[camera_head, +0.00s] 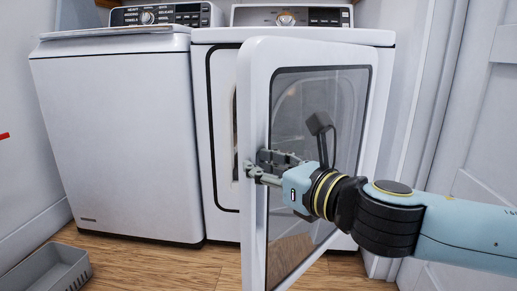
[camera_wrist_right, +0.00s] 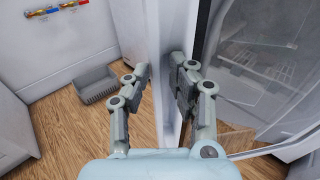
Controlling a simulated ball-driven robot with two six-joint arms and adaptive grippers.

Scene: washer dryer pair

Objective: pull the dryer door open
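The dryer door (camera_head: 256,110) is white with a dark-framed glass window (camera_head: 340,95). It stands partly open, swung out from the front of the dryer (camera_head: 221,75), with its free edge on the left. My right gripper (camera_head: 250,170) is at that free edge, about halfway up. In the right wrist view, the fingers of my right gripper (camera_wrist_right: 160,68) lie on either side of the door edge (camera_wrist_right: 158,25), one on the window side. Whether both fingers press on the door cannot be seen. My left gripper is not in view.
A white washer (camera_head: 118,140) stands close to the left of the dryer. A grey basket (camera_head: 50,275) lies on the wooden floor (camera_head: 205,265) at lower left, with clear floor between. A wall and a panelled house door (camera_head: 492,130) are close on the right.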

